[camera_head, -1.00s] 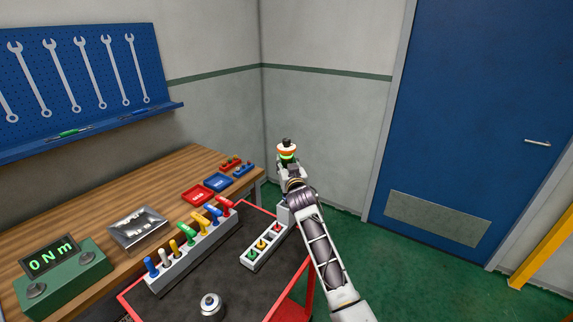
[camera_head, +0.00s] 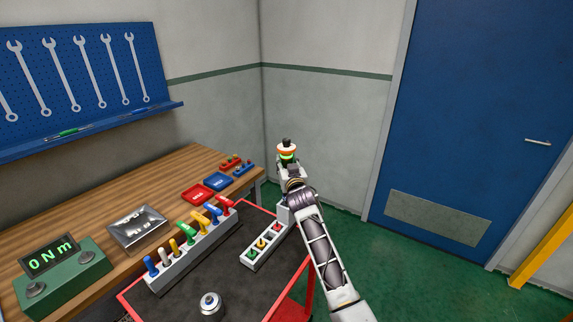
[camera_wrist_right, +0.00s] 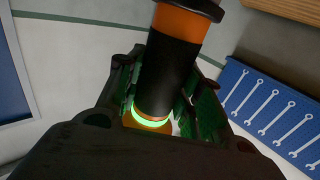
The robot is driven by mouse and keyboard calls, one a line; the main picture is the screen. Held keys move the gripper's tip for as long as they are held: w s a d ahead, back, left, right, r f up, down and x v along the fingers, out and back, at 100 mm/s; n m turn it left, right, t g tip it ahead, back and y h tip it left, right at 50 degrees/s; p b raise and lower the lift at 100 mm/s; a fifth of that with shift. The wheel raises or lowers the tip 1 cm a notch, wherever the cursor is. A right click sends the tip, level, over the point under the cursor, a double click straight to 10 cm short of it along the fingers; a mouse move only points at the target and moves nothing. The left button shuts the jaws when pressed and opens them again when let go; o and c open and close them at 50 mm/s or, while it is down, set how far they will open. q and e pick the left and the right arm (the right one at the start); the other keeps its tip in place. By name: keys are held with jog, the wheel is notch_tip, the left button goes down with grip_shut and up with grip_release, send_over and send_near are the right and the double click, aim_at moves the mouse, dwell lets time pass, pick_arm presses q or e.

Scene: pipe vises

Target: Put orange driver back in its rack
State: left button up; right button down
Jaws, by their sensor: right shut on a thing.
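My right gripper (camera_head: 289,165) is shut on the orange driver (camera_head: 287,151), held up in the air in front of the wall corner, beyond the red cart. In the right wrist view the driver (camera_wrist_right: 168,70) shows a black grip between orange ends, with a glowing green ring by the fingers. A long grey rack (camera_head: 193,256) on the cart holds a row of coloured-handled tools. A shorter grey rack (camera_head: 270,252) to its right holds green, yellow and red pieces. I cannot tell which rack is the driver's. My left gripper is not in view.
The red cart (camera_head: 240,298) with a dark top stands beside the wooden bench (camera_head: 165,195). A round silver piece (camera_head: 210,304) sits at its front. The bench holds a green torque display (camera_head: 62,274), a metal tray (camera_head: 137,231) and red and blue trays (camera_head: 195,194).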

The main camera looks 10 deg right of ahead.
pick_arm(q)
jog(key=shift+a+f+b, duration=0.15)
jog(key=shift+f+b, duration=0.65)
pick_arm(e)
jog(key=shift+f, duration=1.05)
dwell(1.4)
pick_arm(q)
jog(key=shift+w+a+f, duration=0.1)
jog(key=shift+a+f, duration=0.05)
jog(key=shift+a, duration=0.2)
pick_arm(e)
jog(key=shift+f, duration=0.25)
pick_arm(q)
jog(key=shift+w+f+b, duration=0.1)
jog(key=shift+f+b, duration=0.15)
jog(key=shift+b, duration=0.15)
pick_arm(e)
jog(key=shift+f, duration=0.4)
dwell(0.3)
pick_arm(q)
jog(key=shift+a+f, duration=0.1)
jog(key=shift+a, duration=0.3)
pick_arm(e)
jog(key=shift+f, duration=0.15)
